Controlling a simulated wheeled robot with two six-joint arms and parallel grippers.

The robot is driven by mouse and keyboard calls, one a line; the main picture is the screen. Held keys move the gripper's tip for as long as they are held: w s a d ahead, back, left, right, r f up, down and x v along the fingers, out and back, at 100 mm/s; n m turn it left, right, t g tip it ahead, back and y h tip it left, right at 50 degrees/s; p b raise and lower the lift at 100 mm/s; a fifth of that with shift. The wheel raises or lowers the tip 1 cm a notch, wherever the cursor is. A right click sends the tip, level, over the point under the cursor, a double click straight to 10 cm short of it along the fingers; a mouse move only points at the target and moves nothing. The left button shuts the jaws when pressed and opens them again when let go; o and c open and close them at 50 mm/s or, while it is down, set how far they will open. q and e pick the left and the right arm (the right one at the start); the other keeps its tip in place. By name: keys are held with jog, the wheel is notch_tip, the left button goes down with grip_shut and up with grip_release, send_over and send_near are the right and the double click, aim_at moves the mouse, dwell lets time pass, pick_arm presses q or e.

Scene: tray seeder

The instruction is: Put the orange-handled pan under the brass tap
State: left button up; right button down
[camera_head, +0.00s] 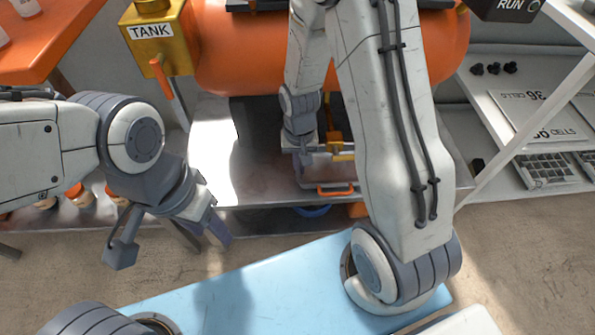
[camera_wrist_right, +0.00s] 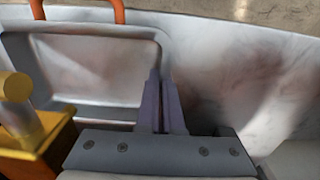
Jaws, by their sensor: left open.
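The grey pan with an orange handle (camera_head: 335,190) rests on the metal shelf below the orange tank. In the right wrist view its rim (camera_wrist_right: 95,30) fills the upper left. The brass tap (camera_head: 342,148) sits over the pan's back part; in the wrist view (camera_wrist_right: 30,130) it covers the pan's lower left corner. My right gripper (camera_head: 307,156) reaches down at the pan's left side. Its fingers (camera_wrist_right: 162,105) are close together on the pan's side wall. My left gripper (camera_head: 172,240) is open and empty, in front of the shelf at left, away from the pan.
The orange tank (camera_head: 225,50) hangs above the metal shelf (camera_head: 215,180). A brass box labelled TANK (camera_head: 150,45) with an orange lever is at left. A light blue surface (camera_head: 240,290) lies in front. A white rack (camera_head: 500,110) stands at right. My right arm hides part of the middle.

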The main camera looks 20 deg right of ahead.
jog(key=shift+f+b, duration=0.5)
jog(key=shift+f, duration=0.4)
jog(key=shift+r, duration=0.15)
jog(key=shift+f, duration=0.2)
pick_arm(q)
jog(key=shift+f, duration=0.95)
pick_arm(e)
jog(key=c, duration=1.1)
grip_release()
notch_tip(320, 180, up, 12)
jog(key=p, duration=0.6)
pick_arm(q)
notch_tip(320, 180, up, 6)
pick_arm(e)
jog(key=s+a+r+n, duration=0.3)
jog(key=s+a+r, duration=0.1)
jog(key=s, duration=0.2)
jog(key=s+a+r+n, duration=0.4)
jog(key=s, duration=0.2)
jog(key=s+a+r+n+y, duration=0.1)
jog(key=s+a+r+n, duration=0.2)
jog(key=s, duration=0.3)
jog(key=shift+s+a+r+n, duration=0.1)
jog(key=shift+a+r+n, duration=0.2)
jog(key=shift+a+r, duration=0.35)
